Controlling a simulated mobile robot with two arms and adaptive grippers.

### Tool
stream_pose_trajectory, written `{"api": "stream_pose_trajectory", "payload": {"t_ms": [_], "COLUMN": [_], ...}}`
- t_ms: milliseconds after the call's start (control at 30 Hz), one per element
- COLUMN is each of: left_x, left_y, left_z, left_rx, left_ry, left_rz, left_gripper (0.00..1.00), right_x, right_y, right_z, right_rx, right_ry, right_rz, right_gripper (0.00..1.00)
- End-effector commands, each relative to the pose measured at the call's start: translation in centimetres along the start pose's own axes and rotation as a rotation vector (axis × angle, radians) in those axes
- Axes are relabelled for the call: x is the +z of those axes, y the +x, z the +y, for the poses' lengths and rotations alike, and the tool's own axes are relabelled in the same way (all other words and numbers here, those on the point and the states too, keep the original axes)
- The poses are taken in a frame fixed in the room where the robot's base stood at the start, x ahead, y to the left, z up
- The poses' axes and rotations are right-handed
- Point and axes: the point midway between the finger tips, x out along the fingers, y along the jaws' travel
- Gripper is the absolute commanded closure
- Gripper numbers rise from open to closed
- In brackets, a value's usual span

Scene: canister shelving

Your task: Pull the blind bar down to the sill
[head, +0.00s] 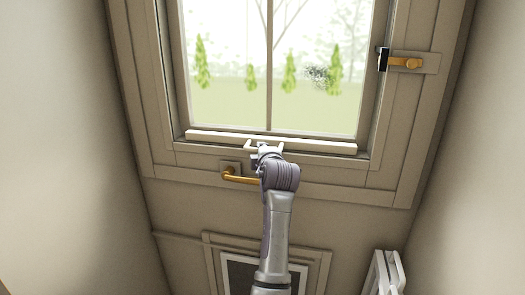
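The blind bar (319,145) is a long, pale bar across the bottom of the window, just at or above the sill (220,150). It slopes down slightly to the right, following the window's tilt in view. One arm comes up from the bottom middle, seemingly my right, and its gripper (265,147) is at the middle of the bar. A small pale bracket-like piece shows there. The wrist hides most of the fingers, so I cannot tell whether they grip. I see no blind fabric over the glass. My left gripper is not in view.
A brass lever handle (240,179) sits just left of my wrist, below the window. A brass latch (405,63) is on the right frame. A dark framed panel (238,275) is low down. A white slatted object (386,272) stands at lower right. Plain walls flank both sides.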

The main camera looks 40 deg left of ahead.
Motion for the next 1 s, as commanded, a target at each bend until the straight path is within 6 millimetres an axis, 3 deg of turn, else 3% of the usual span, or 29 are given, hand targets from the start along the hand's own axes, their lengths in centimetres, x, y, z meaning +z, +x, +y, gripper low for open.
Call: {"api": "stream_pose_trajectory", "payload": {"t_ms": [100, 433, 800, 1000], "left_x": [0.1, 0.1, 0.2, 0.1], "left_y": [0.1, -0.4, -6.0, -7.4], "left_z": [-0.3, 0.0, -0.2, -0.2], "left_rx": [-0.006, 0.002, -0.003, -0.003], "left_ry": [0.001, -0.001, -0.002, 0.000], "left_rz": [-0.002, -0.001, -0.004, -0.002], "left_gripper": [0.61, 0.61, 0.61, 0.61], "right_x": [-0.2, -1.2, -1.0, -0.9], "right_y": [0.1, 0.1, 0.1, 0.1], "right_z": [0.0, -0.2, -0.1, -0.1], "right_rx": [0.000, -0.003, -0.002, -0.002], "right_ry": [0.000, -0.001, 0.000, 0.000], "right_rz": [0.003, 0.018, 0.014, 0.014], "right_gripper": [0.60, 0.60, 0.60, 0.60]}}
